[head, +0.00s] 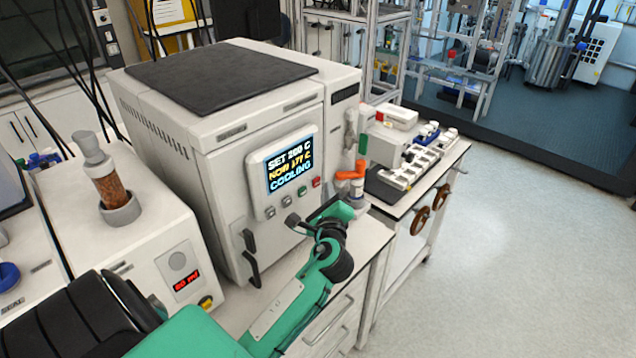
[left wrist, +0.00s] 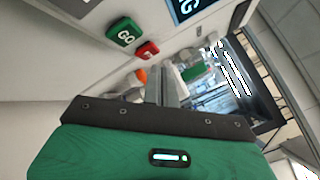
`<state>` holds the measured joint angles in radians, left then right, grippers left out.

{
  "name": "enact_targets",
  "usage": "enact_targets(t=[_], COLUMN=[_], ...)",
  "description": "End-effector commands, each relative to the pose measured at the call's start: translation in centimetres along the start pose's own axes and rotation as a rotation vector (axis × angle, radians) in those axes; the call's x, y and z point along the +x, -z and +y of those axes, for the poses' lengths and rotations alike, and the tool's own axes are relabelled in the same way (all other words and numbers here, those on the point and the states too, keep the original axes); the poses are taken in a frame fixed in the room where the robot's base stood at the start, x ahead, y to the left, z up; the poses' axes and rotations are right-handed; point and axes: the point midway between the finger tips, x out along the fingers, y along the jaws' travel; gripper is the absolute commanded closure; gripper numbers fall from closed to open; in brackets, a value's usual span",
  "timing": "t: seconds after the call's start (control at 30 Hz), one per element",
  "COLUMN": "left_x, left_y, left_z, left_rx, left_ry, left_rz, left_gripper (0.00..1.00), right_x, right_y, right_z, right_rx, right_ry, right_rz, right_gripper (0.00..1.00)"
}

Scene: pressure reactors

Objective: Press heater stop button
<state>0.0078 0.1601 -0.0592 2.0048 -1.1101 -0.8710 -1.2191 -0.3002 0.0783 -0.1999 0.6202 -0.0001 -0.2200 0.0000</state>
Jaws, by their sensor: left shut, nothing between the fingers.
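The white heater box (head: 225,140) has a tilted control panel whose display (head: 289,164) reads SET 200 C, NOW 177 C, COOLING. Below the display is a row of small buttons: grey ones, then a green button (head: 302,191) and a red button (head: 316,182) at the right end. The left wrist view shows the green button (left wrist: 125,32) marked GO and the red button (left wrist: 147,50) beside it. My left gripper (head: 336,199) is just below and right of the red button, apart from it. Its fingers (left wrist: 164,82) are together and empty. My right gripper is not in view.
An orange-handled fitting (head: 350,174) stands close beside the panel's right edge. A cart (head: 433,183) with pale racks is further right. A smaller device with a red readout (head: 186,280) stands at left. The floor (head: 510,250) at right is clear.

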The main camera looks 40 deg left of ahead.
Motion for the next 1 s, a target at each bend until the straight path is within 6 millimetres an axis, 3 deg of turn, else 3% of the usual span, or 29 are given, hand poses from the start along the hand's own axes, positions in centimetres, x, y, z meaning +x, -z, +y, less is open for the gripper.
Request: enact_targets(t=[0.2,0.7,1.0], left_x=[-0.3,-3.3,-3.5], left_y=[0.2,2.5,2.5], left_z=[-0.2,-2.4,-2.5], left_rx=[0.0,-0.001,0.0], left_ry=[0.0,-0.001,0.0], left_rz=[0.001,0.001,0.0], left_gripper=[1.0,1.0,1.0], right_x=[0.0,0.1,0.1], right_y=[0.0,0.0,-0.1], right_z=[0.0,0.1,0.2], right_rx=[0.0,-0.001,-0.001], right_ry=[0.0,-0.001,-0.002], right_rz=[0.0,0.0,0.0], right_gripper=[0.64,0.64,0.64])
